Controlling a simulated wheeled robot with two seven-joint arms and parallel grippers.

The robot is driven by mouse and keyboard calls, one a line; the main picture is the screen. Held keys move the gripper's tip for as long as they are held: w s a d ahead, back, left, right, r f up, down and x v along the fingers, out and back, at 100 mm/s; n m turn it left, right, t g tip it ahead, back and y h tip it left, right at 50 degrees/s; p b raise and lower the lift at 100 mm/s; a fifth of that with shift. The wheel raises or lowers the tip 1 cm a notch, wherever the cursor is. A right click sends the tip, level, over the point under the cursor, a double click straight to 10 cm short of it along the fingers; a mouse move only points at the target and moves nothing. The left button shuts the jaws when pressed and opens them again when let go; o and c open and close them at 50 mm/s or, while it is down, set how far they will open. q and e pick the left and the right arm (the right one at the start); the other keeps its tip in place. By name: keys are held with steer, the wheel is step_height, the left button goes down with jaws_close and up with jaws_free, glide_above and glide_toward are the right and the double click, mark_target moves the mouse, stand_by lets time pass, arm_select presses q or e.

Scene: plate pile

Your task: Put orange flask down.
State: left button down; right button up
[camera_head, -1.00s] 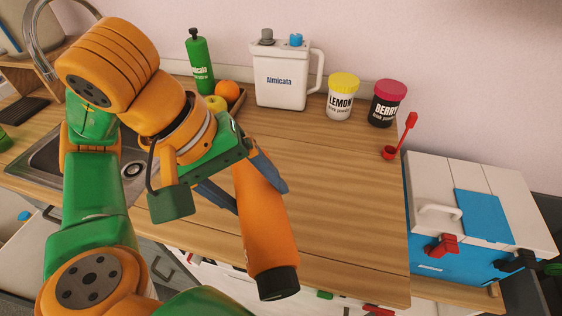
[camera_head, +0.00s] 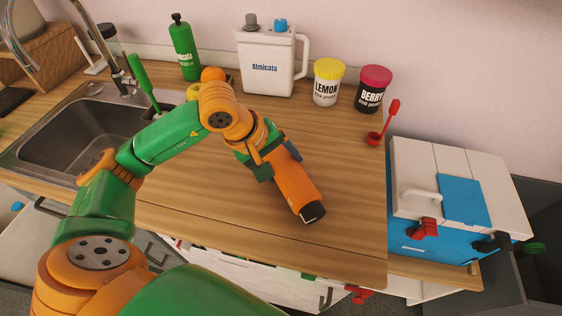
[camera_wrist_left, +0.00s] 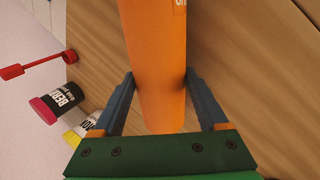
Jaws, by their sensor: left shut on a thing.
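The orange flask (camera_head: 293,187) has a black cap and lies tilted over the wooden counter, its cap end toward the counter's front edge. My left gripper (camera_head: 277,158) is shut around the flask's body. In the left wrist view the flask (camera_wrist_left: 155,70) runs between the two dark blue fingers of the gripper (camera_wrist_left: 160,88), one on each side. Whether the flask touches the counter cannot be told. The flask's far end is hidden by my gripper in the head view. My right gripper is not in view.
The wooden counter (camera_head: 345,190) is clear around the flask. At the back stand a green bottle (camera_head: 184,50), a white canister (camera_head: 266,65), a lemon jar (camera_head: 327,85) and a berry jar (camera_head: 372,92). A red scoop (camera_head: 376,137) lies right. A sink (camera_head: 75,140) is left.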

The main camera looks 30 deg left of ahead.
arm_select(q)
steer(key=shift+f, duration=0.4)
steer(key=shift+f, duration=0.2)
steer(key=shift+c, duration=1)
jaws_free()
